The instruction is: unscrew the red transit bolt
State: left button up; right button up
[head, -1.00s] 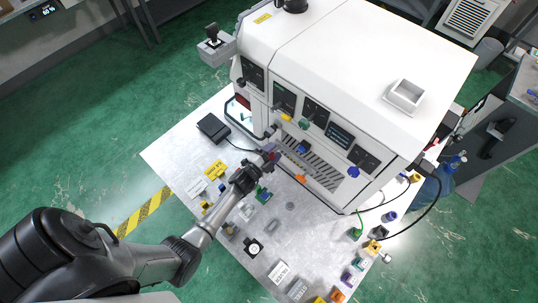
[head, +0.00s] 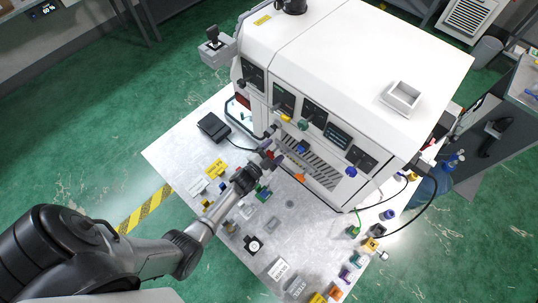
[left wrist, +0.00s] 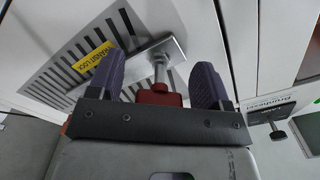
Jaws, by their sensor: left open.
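The red transit bolt (left wrist: 158,97) shows in the left wrist view, with a red head and a metal shank that runs to a grey metal bracket (left wrist: 140,62) on the white machine. A yellow tag reading "TRANSIT LOCK" (left wrist: 92,55) lies beside the bracket. My left gripper (left wrist: 157,82) is open, its purple fingers on either side of the bolt head with visible gaps. In the head view the left gripper (head: 269,155) is at the machine's lower front, where the bolt is small and mostly hidden. My right gripper is not in view.
The white machine (head: 350,75) stands at the back of the grey table (head: 175,150). A black box (head: 213,126) lies to the left of the gripper. Small parts and labels lie along the table's front. A dark knob (left wrist: 278,133) is at right in the wrist view.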

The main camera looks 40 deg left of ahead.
pick_arm(q)
jog(key=shift+s, duration=0.15)
jog(key=shift+s+p, duration=0.45)
jog(key=shift+s, duration=0.3)
jog(key=shift+s+p, duration=0.4)
jog(key=shift+s, duration=0.7)
jog(key=shift+c, duration=0.3)
